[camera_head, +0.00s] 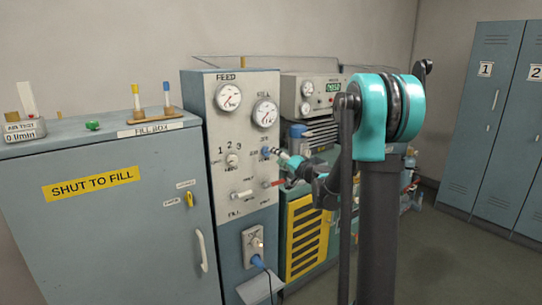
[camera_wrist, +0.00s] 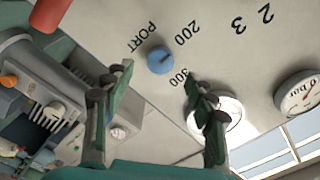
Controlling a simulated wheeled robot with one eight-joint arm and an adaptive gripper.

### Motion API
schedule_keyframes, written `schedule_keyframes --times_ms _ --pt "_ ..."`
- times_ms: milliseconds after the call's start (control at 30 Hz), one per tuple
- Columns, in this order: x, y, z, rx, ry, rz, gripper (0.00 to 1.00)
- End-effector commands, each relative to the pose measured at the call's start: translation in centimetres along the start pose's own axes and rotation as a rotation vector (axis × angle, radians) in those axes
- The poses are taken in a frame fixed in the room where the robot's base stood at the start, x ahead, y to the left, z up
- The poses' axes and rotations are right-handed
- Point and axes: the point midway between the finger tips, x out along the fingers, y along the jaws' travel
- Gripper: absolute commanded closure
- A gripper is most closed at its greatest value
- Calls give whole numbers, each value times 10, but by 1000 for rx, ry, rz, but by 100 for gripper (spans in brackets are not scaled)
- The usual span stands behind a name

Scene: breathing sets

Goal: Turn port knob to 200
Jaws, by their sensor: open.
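The port knob (camera_wrist: 160,61) is a small round blue knob on the pale panel, with the labels PORT, 200 and 300 printed around it. A dark mark shows on its face, but I cannot tell its exact reading. In the head view the knob (camera_head: 265,152) is on the upright panel below the right gauge. My gripper (camera_wrist: 160,74) is open and empty, with its green fingers spread to either side of the knob in the picture. The knob does not look gripped. In the head view my gripper (camera_head: 284,157) is just right of the knob, facing the panel.
Gauges (camera_head: 229,97) and a numbered selector (camera_head: 232,160) share the panel. A red-tipped lever (camera_head: 275,183) sits below the knob. A blue plug (camera_head: 257,260) is lower down. The fill box (camera_head: 110,225) stands left, lockers (camera_head: 490,120) right. Open floor lies before the lockers.

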Motion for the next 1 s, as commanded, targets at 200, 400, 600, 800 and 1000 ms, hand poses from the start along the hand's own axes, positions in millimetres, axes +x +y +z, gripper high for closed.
schedule_keyframes --times_ms 200,400,600,800,1000 --pt "-40 0 0 0 1 1 44" --pt "-56 0 0 0 0 0 44" --pt "-58 0 0 0 -1 0 44" --pt "-59 -1 2 -4 -7 2 44" --pt "-86 -7 51 -76 -141 72 44"
